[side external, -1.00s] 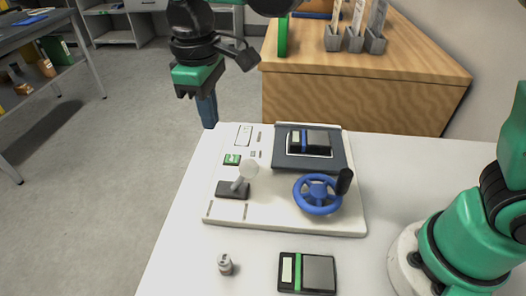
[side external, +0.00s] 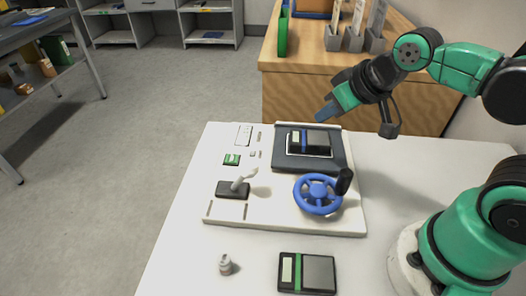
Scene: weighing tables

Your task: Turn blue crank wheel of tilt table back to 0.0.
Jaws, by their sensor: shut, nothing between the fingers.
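The blue crank wheel (side external: 317,194) sits at the front right of the white base board, with its black handle (side external: 344,181) standing up at its right edge. Behind it is the dark grey tilt table (side external: 282,160), bearing a small black and grey block with a blue stripe (side external: 304,141). The plate's exact tilt and any scale reading are too small to tell.
A lever on a black base (side external: 232,190) and a small green display (side external: 232,159) are on the board's left. A small grey weight (side external: 225,265) and a black device with a green stripe (side external: 307,273) lie in front. A wooden cabinet (side external: 360,95) stands behind.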

